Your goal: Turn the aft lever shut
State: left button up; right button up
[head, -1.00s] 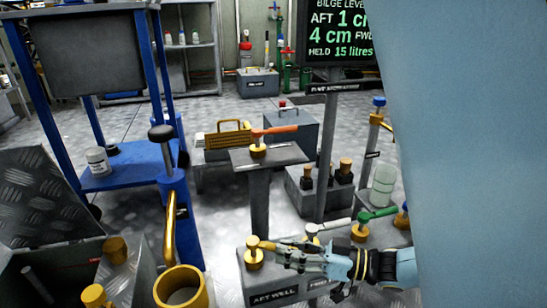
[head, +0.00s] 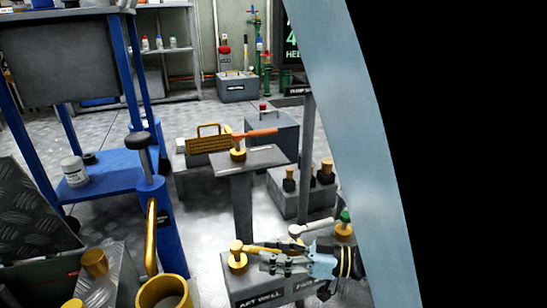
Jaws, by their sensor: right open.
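The aft lever has a brass hub (head: 238,261) on a grey box (head: 258,299) labelled AFT WELL at the lower middle. Its yellow handle (head: 262,248) points right from the hub. My right gripper (head: 266,264) is open, its fingers pointing left at the handle, close to it or overlapping it in the picture. I cannot tell whether they touch. A white-handled lever (head: 318,226) stands just behind, to the right. My left gripper is not in view.
An orange-handled lever (head: 260,133) stands on a pedestal (head: 240,160) behind. A blue post (head: 160,225) and a brass cup (head: 165,292) stand left. A pale blue curved panel (head: 355,120) hides the right side, with black beyond. Grey floor lies open between.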

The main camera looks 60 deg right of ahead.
jog(key=v, duration=1.2)
jog(key=shift+c, duration=0.3)
